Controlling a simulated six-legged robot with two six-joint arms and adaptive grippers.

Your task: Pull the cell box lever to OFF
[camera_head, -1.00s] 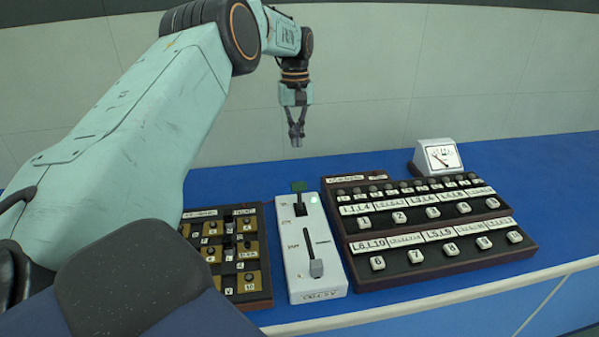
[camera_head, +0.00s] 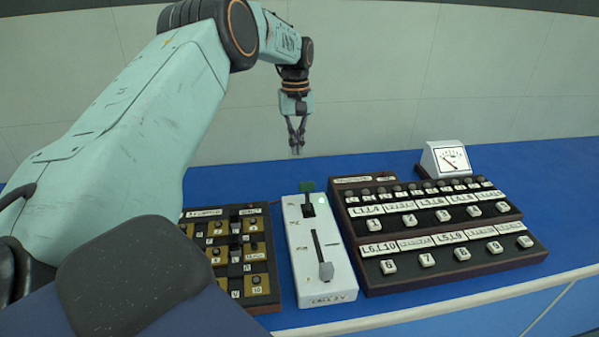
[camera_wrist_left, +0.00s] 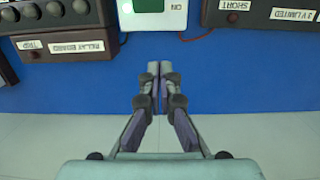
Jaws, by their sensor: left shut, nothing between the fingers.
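The cell box (camera_head: 335,287) is a narrow white box on the blue bench, between two dark panels. A lever with a pale grey handle (camera_head: 326,271) sits at the near end of its long slot. A dark green handle (camera_head: 307,186) stands at the far end of the box. My left gripper (camera_head: 296,152) points down above and behind that far end, clear of the box. It is shut and empty. In the left wrist view the shut fingers (camera_wrist_left: 160,72) point toward the box's white edge (camera_wrist_left: 151,29), marked ON. The grey handle is outside that view. My right gripper is not in view.
A brown-black panel (camera_head: 270,300) stands close on the left, partly hidden by my body. A larger panel with numbered white keys (camera_head: 452,272) stands close on the right. A white meter (camera_head: 444,158) is behind it. Bare blue bench (camera_head: 250,172) lies behind the box.

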